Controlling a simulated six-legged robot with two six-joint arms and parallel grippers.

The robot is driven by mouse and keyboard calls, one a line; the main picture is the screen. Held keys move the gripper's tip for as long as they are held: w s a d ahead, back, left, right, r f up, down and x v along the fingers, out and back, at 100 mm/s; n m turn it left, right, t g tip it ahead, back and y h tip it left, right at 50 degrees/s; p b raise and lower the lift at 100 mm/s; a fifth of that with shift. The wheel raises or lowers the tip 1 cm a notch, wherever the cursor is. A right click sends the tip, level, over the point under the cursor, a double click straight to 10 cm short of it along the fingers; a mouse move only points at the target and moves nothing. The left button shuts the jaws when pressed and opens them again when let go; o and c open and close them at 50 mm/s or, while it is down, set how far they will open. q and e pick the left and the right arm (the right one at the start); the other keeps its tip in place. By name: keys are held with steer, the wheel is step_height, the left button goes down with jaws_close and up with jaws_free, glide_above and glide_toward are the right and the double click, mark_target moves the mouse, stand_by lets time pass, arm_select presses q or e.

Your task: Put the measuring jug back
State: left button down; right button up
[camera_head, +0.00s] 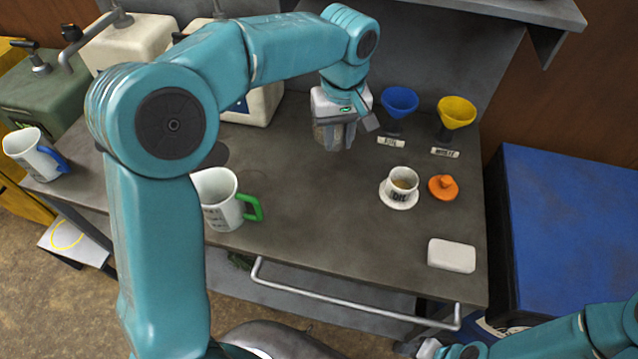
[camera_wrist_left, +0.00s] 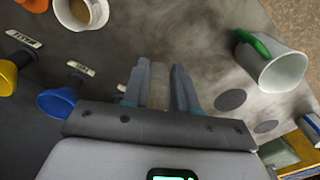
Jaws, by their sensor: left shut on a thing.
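A white measuring jug with a green handle (camera_head: 222,208) stands upright on the grey workbench (camera_head: 300,225); it also shows in the left wrist view (camera_wrist_left: 278,72). A second white jug with a blue handle (camera_head: 30,152) is at the far left, also at the right edge of the wrist view (camera_wrist_left: 311,129). My left gripper (camera_head: 335,138) is over the back middle of the bench, apart from both jugs. It is shut on a small pale brownish thing (camera_wrist_left: 159,90), mostly hidden by the fingers. My right gripper (camera_head: 432,348) is at the bottom edge, its fingers unclear.
Blue funnel (camera_head: 399,101) and yellow funnel (camera_head: 457,112) stand behind labels at the back right. A small cup (camera_head: 403,182) on a saucer, an orange lid (camera_head: 443,187) and a white block (camera_head: 451,255) lie at right. Cans (camera_head: 125,48) stand at back left. The front middle is clear.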

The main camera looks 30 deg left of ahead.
arm_select(q)
step_height(320, 180, up, 4)
steer(key=n, duration=0.3)
steer(key=shift+s+d+r+n+b, duration=0.1)
steer(key=shift+d+n+b, duration=0.05)
steer(key=shift+n+b, duration=0.2)
step_height(320, 180, down, 20)
steer(key=shift+r, duration=0.2)
steer(key=shift+f+b, duration=0.2)
steer(key=shift+b, duration=0.1)
steer(key=c, duration=0.9)
jaws_free()
steer(key=shift+r, duration=0.1)
